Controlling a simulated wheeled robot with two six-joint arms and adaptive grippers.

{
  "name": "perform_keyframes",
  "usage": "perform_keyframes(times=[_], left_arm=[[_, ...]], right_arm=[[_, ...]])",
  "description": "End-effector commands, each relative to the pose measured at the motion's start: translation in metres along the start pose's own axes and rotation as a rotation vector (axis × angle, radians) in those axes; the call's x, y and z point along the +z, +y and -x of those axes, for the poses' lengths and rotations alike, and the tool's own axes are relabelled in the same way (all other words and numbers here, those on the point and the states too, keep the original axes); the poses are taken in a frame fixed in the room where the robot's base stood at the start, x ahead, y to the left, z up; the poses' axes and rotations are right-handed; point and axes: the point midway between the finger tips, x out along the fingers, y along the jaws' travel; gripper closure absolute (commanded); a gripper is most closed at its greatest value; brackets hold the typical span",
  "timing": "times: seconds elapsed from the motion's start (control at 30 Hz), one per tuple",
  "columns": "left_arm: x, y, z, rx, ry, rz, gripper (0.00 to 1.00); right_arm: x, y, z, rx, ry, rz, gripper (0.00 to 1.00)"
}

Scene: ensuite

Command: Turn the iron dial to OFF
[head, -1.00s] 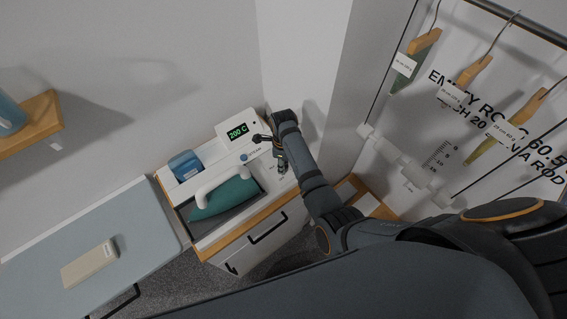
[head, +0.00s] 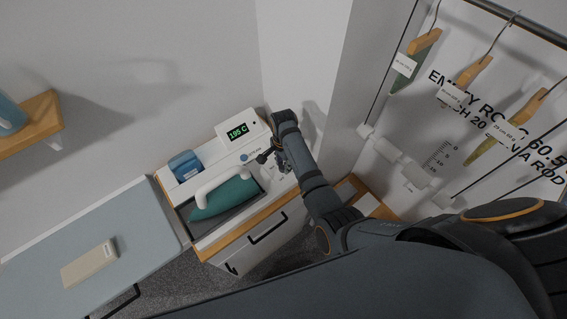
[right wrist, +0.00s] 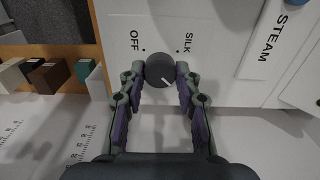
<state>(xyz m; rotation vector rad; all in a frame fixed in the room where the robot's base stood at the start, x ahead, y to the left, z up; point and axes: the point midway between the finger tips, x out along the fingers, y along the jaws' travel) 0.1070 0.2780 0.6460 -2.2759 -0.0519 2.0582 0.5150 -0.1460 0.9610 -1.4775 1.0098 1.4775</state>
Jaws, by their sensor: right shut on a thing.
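The iron dial (right wrist: 160,70) is a dark grey round knob with a white pointer line on a white panel in the right wrist view. Its line points to the lower right, away from the OFF label (right wrist: 134,40) and the SILK label (right wrist: 187,42). My right gripper (right wrist: 160,79) is shut on the dial, one finger on each side. In the head view this gripper (head: 271,157) is at the right end of the iron station (head: 220,158). The green iron (head: 224,197) with a white handle rests on the station. My left gripper is not in view.
The station's display (head: 238,132) reads 195 C. A blue tank (head: 185,165) is left of it. An ironing board (head: 130,225) with a beige box (head: 90,264) is at left. Hangers with tags (head: 474,72) hang at right. A wall stands close behind the station.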

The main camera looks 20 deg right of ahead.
Motion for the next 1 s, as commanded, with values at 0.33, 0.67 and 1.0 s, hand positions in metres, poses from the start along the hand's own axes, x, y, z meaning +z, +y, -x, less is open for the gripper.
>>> perform_keyframes(times=[0.33, 0.67, 1.0], left_arm=[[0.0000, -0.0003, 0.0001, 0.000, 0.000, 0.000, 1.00], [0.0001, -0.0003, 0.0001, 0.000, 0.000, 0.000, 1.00], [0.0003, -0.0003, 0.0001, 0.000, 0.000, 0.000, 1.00]], right_arm=[[0.0006, -0.0008, 0.0007, -0.003, -0.001, 0.329, 0.99], [0.0006, -0.0007, 0.0006, -0.002, -0.001, 0.642, 0.99], [0.0006, -0.0006, 0.0005, -0.002, -0.001, 0.965, 0.99]])
